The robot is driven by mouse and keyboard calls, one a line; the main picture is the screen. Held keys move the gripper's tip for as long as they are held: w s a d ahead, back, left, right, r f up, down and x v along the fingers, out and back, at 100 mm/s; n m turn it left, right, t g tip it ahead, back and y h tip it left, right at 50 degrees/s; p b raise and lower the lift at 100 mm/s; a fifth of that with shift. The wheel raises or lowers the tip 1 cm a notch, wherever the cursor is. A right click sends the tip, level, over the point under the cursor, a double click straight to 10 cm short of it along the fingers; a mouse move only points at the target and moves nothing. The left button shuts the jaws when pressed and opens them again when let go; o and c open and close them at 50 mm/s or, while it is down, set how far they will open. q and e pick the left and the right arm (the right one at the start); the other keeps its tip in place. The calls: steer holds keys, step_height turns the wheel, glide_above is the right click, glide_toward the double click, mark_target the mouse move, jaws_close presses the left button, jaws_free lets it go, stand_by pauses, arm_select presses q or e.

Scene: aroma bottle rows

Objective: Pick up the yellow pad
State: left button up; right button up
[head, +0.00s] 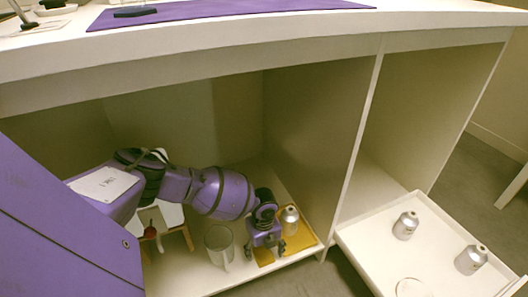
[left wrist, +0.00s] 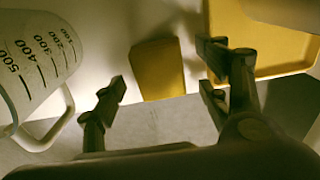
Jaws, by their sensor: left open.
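The yellow pad (left wrist: 157,70) is a small flat block on the pale cabinet floor in the left wrist view. It lies ahead of and between the fingers of my left gripper (left wrist: 163,90), which is open and empty. In the head view the left gripper (head: 266,250) points down inside the low cabinet, close above the floor. A bit of the pad (head: 263,258) shows between its fingers, mostly hidden. My right gripper is in neither view.
A yellow tray (head: 301,243) with a silver bottle (head: 290,221) is right of the gripper. A measuring beaker (head: 218,246) with a handle stands on its left; its marks show in the left wrist view (left wrist: 35,60). A cabinet divider (head: 352,150) stands farther right, beside a white drawer (head: 365,250) with bottles.

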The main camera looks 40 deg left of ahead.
mark_target(263, 253)
arm_select(q)
steer(key=shift+f, duration=0.35)
steer(key=c, duration=1.2)
step_height(263, 253, up, 10)
steer(key=p, duration=0.5)
steer(key=shift+r, duration=0.1)
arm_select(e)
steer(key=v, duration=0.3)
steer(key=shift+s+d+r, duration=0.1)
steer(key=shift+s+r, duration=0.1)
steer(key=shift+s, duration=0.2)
arm_select(q)
steer(key=o, duration=0.5)
steer(key=c, duration=0.4)
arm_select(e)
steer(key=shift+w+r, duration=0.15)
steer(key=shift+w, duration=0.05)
